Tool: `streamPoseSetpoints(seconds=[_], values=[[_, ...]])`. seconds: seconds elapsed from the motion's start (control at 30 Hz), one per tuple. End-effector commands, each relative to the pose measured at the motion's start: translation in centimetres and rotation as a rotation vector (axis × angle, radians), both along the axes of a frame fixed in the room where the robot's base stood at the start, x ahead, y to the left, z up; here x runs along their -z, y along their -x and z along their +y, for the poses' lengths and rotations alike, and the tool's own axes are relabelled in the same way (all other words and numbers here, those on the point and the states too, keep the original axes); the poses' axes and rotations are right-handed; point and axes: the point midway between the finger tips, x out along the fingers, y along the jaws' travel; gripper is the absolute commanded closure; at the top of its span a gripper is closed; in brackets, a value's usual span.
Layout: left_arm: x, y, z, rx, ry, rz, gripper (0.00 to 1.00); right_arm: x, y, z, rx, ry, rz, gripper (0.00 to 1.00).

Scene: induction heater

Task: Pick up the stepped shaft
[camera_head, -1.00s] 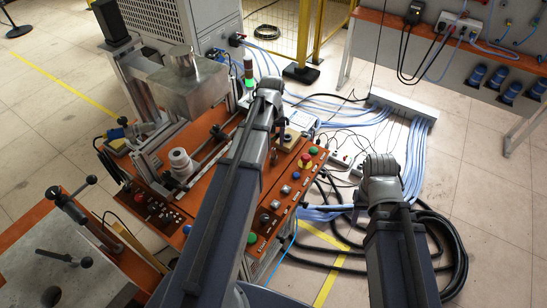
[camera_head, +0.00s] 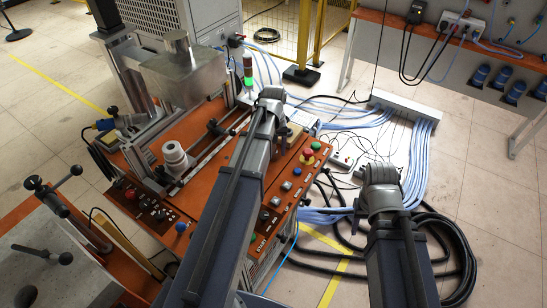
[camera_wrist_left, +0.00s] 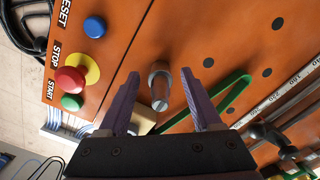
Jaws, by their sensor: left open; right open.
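The stepped shaft (camera_wrist_left: 159,84), a small grey metal piece with a narrower lower section, shows in the left wrist view above the orange panel. My left gripper (camera_wrist_left: 160,82) is open, with one purple finger on each side of the shaft and visible gaps between. In the head view my left gripper (camera_head: 278,140) is over the right part of the orange bench, largely hidden by its own wrist, and the shaft cannot be made out there. My right gripper (camera_head: 357,216) is right of the bench, over the floor cables, mostly hidden behind its wrist.
The orange bench (camera_head: 205,125) carries a pale stepped cylinder (camera_head: 175,157), rails, a metal box (camera_head: 182,72) and buttons, including a red emergency stop (camera_head: 309,155). A yellowish block (camera_wrist_left: 144,120) lies near the left fingers. Cables (camera_head: 425,160) cover the floor on the right.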

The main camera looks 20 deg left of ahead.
Motion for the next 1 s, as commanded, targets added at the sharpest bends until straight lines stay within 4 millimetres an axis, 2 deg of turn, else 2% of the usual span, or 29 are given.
streamPoseSetpoints(seconds=[0.2, 0.8, 1.0], values=[[-0.05, 0.0, 0.02, 0.0, 0.0, 0.0, 0.34, -0.05, 0.0, 0.0, 0.0, 0.0, 0.0, 0.5], [-0.05, 0.0, 0.01, 0.0, 0.0, 0.0, 1.0, -0.05, 0.0, 0.01, 0.0, 0.0, 0.0, 0.5], [-0.05, 0.0, 0.01, 0.0, 0.0, 0.0, 1.0, -0.05, 0.0, 0.01, 0.0, 0.0, 0.0, 0.5]])
